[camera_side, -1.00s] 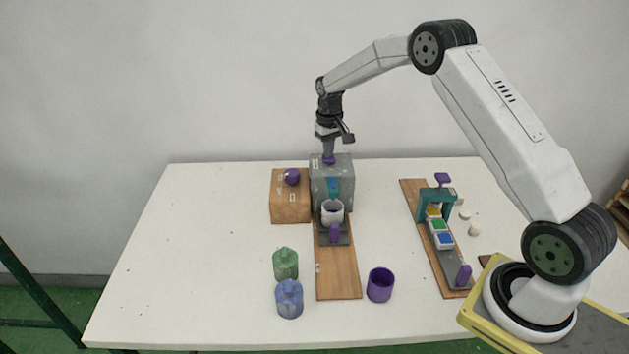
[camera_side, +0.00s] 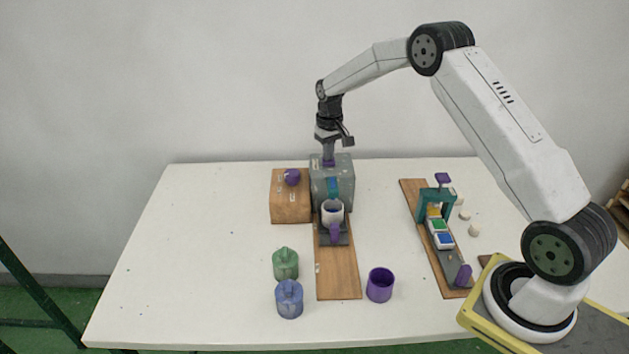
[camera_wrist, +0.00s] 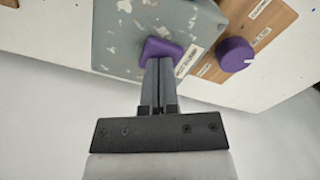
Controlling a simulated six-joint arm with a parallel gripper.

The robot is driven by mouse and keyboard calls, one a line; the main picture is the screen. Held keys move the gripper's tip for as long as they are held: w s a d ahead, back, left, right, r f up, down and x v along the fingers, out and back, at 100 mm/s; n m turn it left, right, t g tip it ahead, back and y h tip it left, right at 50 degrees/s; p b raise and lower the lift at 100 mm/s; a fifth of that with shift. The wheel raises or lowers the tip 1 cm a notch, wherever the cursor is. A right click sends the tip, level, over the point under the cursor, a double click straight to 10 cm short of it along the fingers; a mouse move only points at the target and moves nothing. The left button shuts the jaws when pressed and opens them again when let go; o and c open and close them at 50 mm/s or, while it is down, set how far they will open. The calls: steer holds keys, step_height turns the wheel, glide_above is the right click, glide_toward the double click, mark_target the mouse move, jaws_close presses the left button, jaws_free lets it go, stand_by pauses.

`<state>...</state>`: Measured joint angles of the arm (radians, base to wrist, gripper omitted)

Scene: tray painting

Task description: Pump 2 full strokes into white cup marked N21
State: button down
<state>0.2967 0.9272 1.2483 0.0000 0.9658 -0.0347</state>
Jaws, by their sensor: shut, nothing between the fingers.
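The grey speckled dispenser box (camera_side: 345,190) stands at the back of a wooden board, with a teal spout (camera_side: 333,188) on its front. A purple pump knob (camera_wrist: 160,50) is on its top. My gripper (camera_side: 328,158) points down with its fingers shut, and the fingertips are at the knob, seemingly touching it. The wrist view shows the closed fingers (camera_wrist: 158,68) against the knob with nothing between them. A white cup (camera_side: 327,216) stands upright under the spout, with dark blue inside. No N21 mark can be read on it.
A wooden box (camera_side: 290,205) with a purple dial (camera_side: 292,177) stands left of the dispenser. Green (camera_side: 285,264) and blue (camera_side: 289,300) lidded jars and a purple cup (camera_side: 380,285) stand in front. A teal frame (camera_side: 422,206) with colored blocks is at right. The table's left is clear.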

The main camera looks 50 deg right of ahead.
steer(key=shift+r, duration=2.4)
steer(key=shift+r, duration=0.1)
steer(key=shift+r, duration=2.45)
steer(key=shift+a, duration=0.1)
steer(key=s+a+f+n+t, duration=0.1)
steer(key=s+a, duration=0.4)
steer(key=s, duration=0.3)
steer(key=s+a+f+n, duration=0.1)
steer(key=s+a+f, duration=0.1)
steer(key=s+a, duration=0.4)
steer(key=s+a+f+n+t, duration=0.1)
steer(key=s+a, duration=0.4)
steer(key=s, duration=0.7)
steer(key=shift+s+a+f+t, duration=0.15)
steer(key=shift+a+f+t, duration=0.05)
steer(key=shift+f+t, duration=0.1)
